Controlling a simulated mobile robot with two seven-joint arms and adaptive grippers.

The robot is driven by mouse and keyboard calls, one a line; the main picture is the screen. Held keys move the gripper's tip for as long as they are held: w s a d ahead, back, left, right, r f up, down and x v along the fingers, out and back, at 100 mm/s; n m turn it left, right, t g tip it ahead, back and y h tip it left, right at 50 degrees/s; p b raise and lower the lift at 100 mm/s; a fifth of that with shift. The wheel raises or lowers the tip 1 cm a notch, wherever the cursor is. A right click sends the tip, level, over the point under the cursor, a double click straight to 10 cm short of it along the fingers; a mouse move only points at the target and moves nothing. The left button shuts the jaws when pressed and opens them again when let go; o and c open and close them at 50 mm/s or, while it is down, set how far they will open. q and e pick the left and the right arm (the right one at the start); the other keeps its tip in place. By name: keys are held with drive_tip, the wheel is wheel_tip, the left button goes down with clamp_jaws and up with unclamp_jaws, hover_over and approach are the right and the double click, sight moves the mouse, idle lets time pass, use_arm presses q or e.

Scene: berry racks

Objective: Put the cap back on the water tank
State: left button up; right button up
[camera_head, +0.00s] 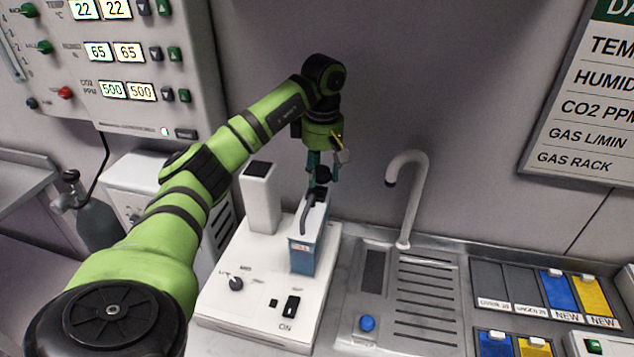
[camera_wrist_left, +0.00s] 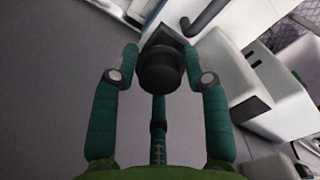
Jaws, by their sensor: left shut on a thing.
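The water tank (camera_head: 302,255) is a narrow container with a blue front and a dark curved handle or spout. It stands upright on the white machine base (camera_head: 225,290). My left gripper (camera_head: 321,165) points down over the tank's back end, shut on the black cap (camera_head: 322,176). In the left wrist view the round black cap (camera_wrist_left: 160,70) sits between the fingertips of my left gripper (camera_wrist_left: 160,78), over a dark part of the tank. Whether the cap touches the tank's opening cannot be told. My right gripper is not in view.
A white column (camera_head: 260,200) rises from the base just left of the tank. A curved tap (camera_head: 407,195) stands to the right beside a drain grate (camera_head: 428,295). Blue and yellow packs (camera_head: 560,291) lie in racks at the far right. The wall is close behind.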

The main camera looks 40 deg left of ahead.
use_arm(q)
drive_tip(key=shift+s+a+f, duration=0.1)
drive_tip(key=shift+a+f, duration=0.3)
drive_tip(key=shift+a, duration=0.25)
drive_tip(key=shift+o, duration=0.2)
wheel_tip(320, 180, down, 4)
drive_tip(key=shift+r+p, duration=0.1)
drive_tip(key=shift+p, duration=0.8)
drive_tip(key=shift+s+d, duration=0.1)
drive_tip(key=shift+s, duration=0.05)
drive_tip(key=shift+c, duration=0.2)
drive_tip(key=shift+f, duration=0.2)
